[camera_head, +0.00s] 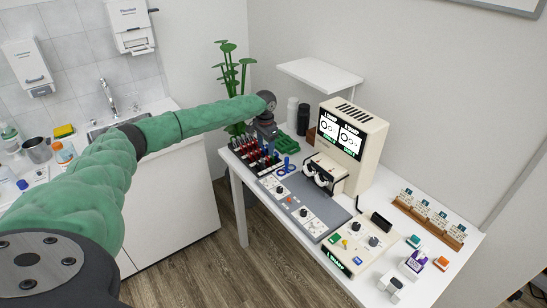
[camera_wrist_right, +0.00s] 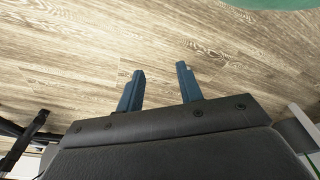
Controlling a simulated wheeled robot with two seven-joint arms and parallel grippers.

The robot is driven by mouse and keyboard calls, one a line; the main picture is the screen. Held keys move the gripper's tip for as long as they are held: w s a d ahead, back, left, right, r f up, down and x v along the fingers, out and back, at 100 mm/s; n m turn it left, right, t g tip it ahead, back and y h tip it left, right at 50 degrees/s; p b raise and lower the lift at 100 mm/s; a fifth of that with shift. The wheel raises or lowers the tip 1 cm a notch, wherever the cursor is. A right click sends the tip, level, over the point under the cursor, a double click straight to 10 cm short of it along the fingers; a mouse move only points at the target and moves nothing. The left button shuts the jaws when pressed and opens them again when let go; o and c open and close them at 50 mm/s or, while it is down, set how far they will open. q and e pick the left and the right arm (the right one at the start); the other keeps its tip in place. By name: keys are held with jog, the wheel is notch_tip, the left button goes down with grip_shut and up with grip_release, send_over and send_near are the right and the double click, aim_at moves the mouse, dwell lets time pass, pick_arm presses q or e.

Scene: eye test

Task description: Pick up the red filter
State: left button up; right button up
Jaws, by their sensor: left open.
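My left arm reaches across the head view to the back left of the white table. My left gripper (camera_head: 265,131) is open there, small and dark, pointing down near the green tray and a rack. Several red-handled pieces (camera_head: 268,157) stand in that rack, just in front of the gripper; I cannot tell whether one is the red filter. A small orange-red block (camera_head: 441,262) lies at the table's right, far from the gripper. My right gripper (camera_wrist_right: 160,70) shows in the right wrist view, its blue fingers apart and empty above the wooden floor.
A cream eye-test machine (camera_head: 346,140) stands mid-table behind a grey panel (camera_head: 305,213). A green tray (camera_head: 286,144) and a plant (camera_head: 232,75) are at the back left. A control box (camera_head: 360,238), a wooden card rack (camera_head: 428,218) and a purple-labelled bottle (camera_head: 416,260) fill the right.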

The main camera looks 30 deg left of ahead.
aim_at(267, 157)
pick_arm(q)
jog(key=shift+w+f, duration=0.15)
jog(key=shift+w, duration=0.05)
jog(key=shift+f+p, duration=0.45)
jog(key=shift+f, duration=0.2)
jog(key=shift+s+f, duration=0.1)
jog(key=shift+f, duration=0.25)
jog(key=shift+d+f+p, duration=0.1)
jog(key=shift+f+p, duration=0.15)
jog(key=shift+p, duration=0.15)
notch_tip(267, 157, down, 4)
jog(key=shift+d+r+p, duration=0.1)
jog(key=shift+p, duration=1.15)
jog(key=shift+f, duration=0.5)
jog(key=c, duration=1.1)
jog(key=shift+o, duration=0.2)
pick_arm(e)
jog(key=s+d+f, duration=0.2)
jog(key=s+f, duration=0.3)
jog(key=s, duration=0.3)
jog(key=shift+s+d, duration=0.2)
jog(key=shift+s, duration=0.15)
pick_arm(q)
jog(key=shift+r, duration=0.15)
pick_arm(e)
jog(key=shift+f, duration=0.25)
